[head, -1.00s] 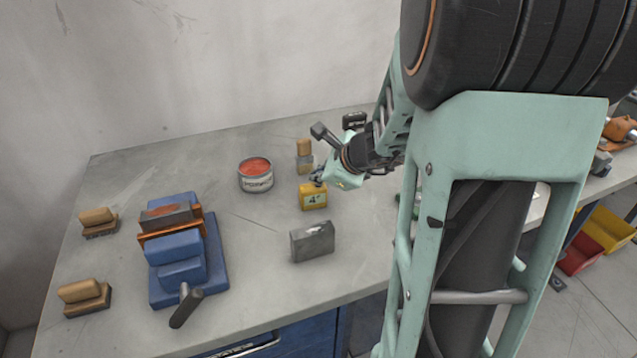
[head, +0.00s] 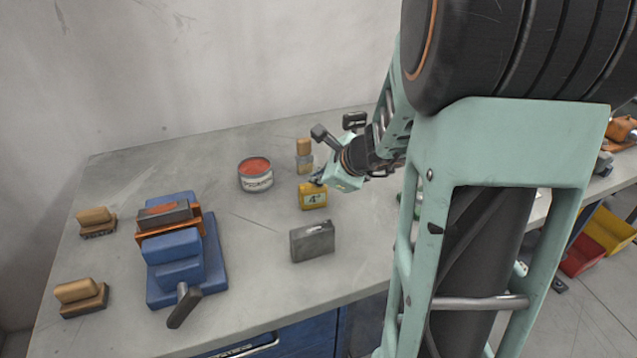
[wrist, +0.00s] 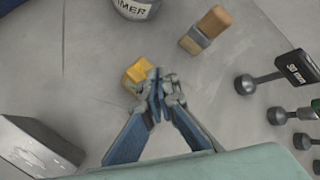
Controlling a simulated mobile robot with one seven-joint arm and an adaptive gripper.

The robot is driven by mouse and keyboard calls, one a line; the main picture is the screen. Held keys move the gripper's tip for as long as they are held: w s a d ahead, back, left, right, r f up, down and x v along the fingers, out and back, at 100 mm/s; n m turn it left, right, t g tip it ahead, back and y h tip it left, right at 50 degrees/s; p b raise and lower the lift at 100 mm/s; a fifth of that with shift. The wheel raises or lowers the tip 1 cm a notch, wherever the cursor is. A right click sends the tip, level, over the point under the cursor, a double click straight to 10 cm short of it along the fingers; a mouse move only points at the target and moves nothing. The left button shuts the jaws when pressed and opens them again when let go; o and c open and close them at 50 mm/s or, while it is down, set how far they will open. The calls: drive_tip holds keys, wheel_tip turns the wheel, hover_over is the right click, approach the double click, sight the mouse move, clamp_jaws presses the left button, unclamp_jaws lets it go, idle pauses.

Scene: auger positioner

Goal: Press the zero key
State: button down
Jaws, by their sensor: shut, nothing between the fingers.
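A small yellow box (head: 312,197) with a pale display reading "4" stands on the workbench in the head view. It also shows in the wrist view (wrist: 137,74), just beyond and left of my fingertips. My gripper (head: 318,180) is shut and empty, with its tips at the top of the yellow box in the head view. In the wrist view my gripper (wrist: 157,80) shows its two fingers together beside the box. I cannot tell whether the tips touch it. The zero key itself cannot be made out; my fingers may cover it.
A grey metal block (head: 312,241) stands in front of the yellow box. A tin (head: 256,174) and a wooden-handled brush (head: 304,157) stand behind it. A blue vise (head: 182,255) and two brushes are at left. Dark gauges (wrist: 262,83) lie right of my gripper.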

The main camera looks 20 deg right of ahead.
drive_tip(key=shift+s+f+b, duration=0.2)
drive_tip(key=shift+f+b, duration=0.5)
drive_tip(key=shift+f, duration=0.05)
idle(0.8)
drive_tip(key=shift+w+r+p, duration=0.2)
drive_tip(key=shift+r+p, duration=0.55)
drive_tip(key=shift+r, duration=0.2)
wheel_tip(320, 180, up, 6)
drive_tip(key=p, duration=0.5)
